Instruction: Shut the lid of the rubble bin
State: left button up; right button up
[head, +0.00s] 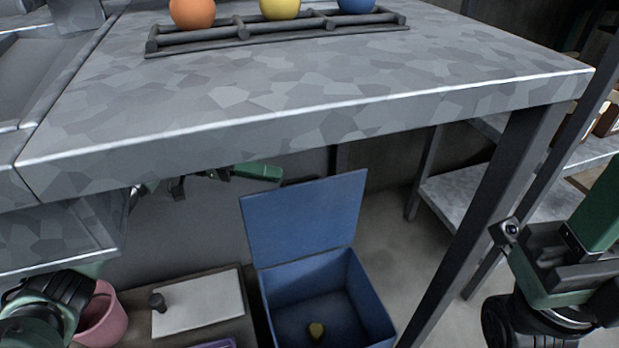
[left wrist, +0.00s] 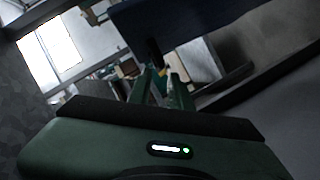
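The blue rubble bin (head: 375,300) stands on the floor under the workbench, with its lid (head: 305,218) raised and leaning slightly back.
The grey workbench (head: 300,85) overhangs the bin, and its dark leg (head: 490,215) stands to the right. A rack (head: 280,30) with orange, yellow and blue balls is on top. Left of the bin are a low table with a white board (head: 198,303) and a pink bucket (head: 100,318).

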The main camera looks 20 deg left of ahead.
aim_at(301, 181)
pick_arm(q)
jog(key=b+x, duration=0.2)
jog(key=x, duration=0.4)
jog(key=shift+s, duration=0.1)
jog(key=shift+d+f+b, duration=0.1)
jog(key=shift+d+b, duration=0.2)
jog(key=shift+d, duration=0.3)
grip_shut()
dwell(0.8)
